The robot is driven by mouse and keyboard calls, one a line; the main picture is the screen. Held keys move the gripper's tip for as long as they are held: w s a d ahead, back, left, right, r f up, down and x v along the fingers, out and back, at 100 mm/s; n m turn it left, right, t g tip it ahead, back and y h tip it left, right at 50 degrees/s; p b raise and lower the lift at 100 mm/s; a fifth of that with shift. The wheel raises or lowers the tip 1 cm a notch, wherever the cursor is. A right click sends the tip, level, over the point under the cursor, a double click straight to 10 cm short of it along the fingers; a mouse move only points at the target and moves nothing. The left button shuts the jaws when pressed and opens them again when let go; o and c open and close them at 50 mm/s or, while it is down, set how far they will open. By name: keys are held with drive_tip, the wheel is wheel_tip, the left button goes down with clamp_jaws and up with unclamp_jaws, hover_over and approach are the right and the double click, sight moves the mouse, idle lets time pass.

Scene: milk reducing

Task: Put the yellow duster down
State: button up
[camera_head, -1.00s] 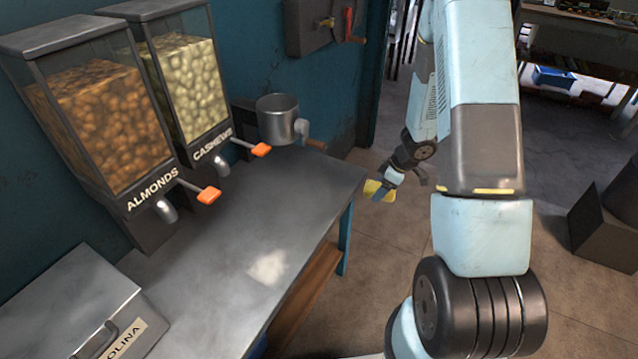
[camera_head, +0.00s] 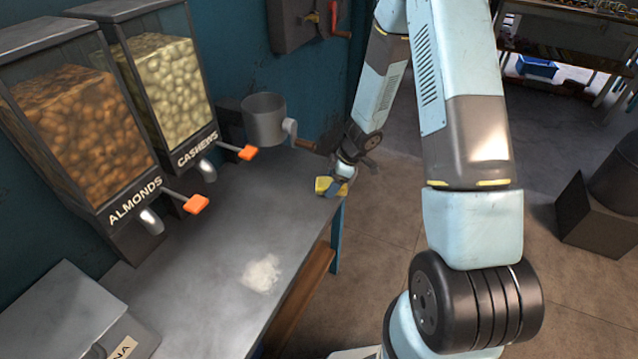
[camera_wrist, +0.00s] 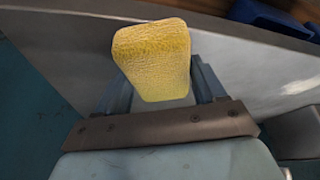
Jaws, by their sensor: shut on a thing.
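The yellow duster (camera_head: 324,185) is a small yellow block at the far right corner of the metal counter (camera_head: 215,235). My gripper (camera_head: 338,187) is shut on it. I cannot tell whether the duster touches the counter top. In the wrist view the duster (camera_wrist: 152,60) sits between the two blue-grey fingers (camera_wrist: 155,92), with its rough yellow face showing. Grey counter surface shows behind it.
The almonds dispenser (camera_head: 75,130) and cashews dispenser (camera_head: 165,85) line the wall. A white powder patch (camera_head: 262,273) lies on the counter, and the middle is otherwise clear. A metal box (camera_head: 60,310) is front left.

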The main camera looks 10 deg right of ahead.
sight(318, 181)
drive_tip(key=shift+w+a+f, duration=0.1)
drive_tip(key=shift+w+a, duration=0.15)
drive_tip(key=shift+a, duration=0.95)
drive_tip(key=shift+w+a, duration=0.2)
drive_tip(key=shift+a, duration=0.95)
drive_tip(key=shift+f, duration=0.2)
drive_tip(key=shift+d, duration=0.1)
drive_tip(key=o, duration=0.9)
drive_tip(key=shift+f, duration=0.1)
drive_tip(key=shift+o, duration=0.2)
